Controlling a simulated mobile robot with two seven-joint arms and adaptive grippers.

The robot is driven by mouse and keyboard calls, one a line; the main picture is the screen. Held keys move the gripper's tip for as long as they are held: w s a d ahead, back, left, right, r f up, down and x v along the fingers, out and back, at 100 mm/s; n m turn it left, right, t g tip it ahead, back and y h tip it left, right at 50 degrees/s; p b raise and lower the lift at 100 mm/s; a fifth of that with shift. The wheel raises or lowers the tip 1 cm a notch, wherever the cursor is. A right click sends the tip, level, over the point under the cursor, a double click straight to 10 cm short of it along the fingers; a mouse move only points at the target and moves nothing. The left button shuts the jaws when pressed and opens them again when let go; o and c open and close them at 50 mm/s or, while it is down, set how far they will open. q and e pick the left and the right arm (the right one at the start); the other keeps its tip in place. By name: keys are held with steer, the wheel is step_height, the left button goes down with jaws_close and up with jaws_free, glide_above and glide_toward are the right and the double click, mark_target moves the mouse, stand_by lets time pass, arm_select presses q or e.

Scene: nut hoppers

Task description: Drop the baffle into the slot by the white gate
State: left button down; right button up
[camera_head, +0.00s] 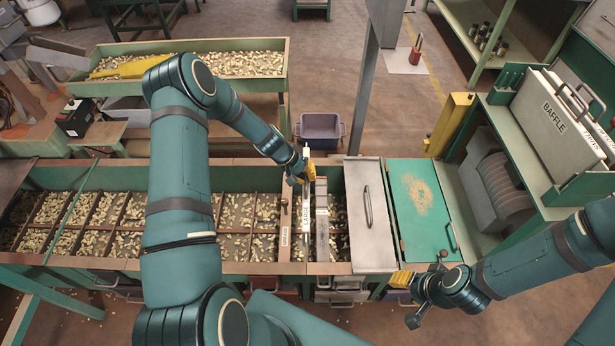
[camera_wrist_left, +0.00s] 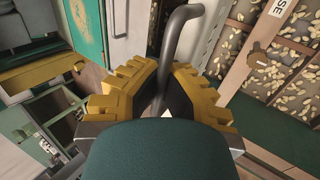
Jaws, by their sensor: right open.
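A white panel (camera_head: 308,206) with small lettering stands upright across the long trough, seen almost edge-on. My left gripper (camera_head: 299,176) is at its top. In the left wrist view its yellow fingers (camera_wrist_left: 163,92) close around a grey bar handle (camera_wrist_left: 172,50), beside a white panel (camera_wrist_left: 216,35). A white panel marked BAFFLE (camera_head: 552,117) stands in the green rack at right, with handles on top. A brown divider (camera_head: 285,220) with a white label stands just left of the lettered panel. My right gripper (camera_head: 406,280) is open and empty at the trough's front right.
A grey plate (camera_head: 322,222) and a metal lid with a handle (camera_head: 370,215) lie right of the panel, then a green lid (camera_head: 422,205) with crumbs. Nuts fill the divided bays (camera_head: 110,215) at left. A purple bin (camera_head: 320,128) stands behind.

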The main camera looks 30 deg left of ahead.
stand_by(0.3)
arm_select(q)
steer(key=shift+f+b, duration=1.05)
steer(key=shift+f, duration=2.2)
step_height(320, 180, down, 9)
stand_by(1.5)
steer(key=c, duration=1.1)
jaws_free()
steer(key=shift+o, duration=0.2)
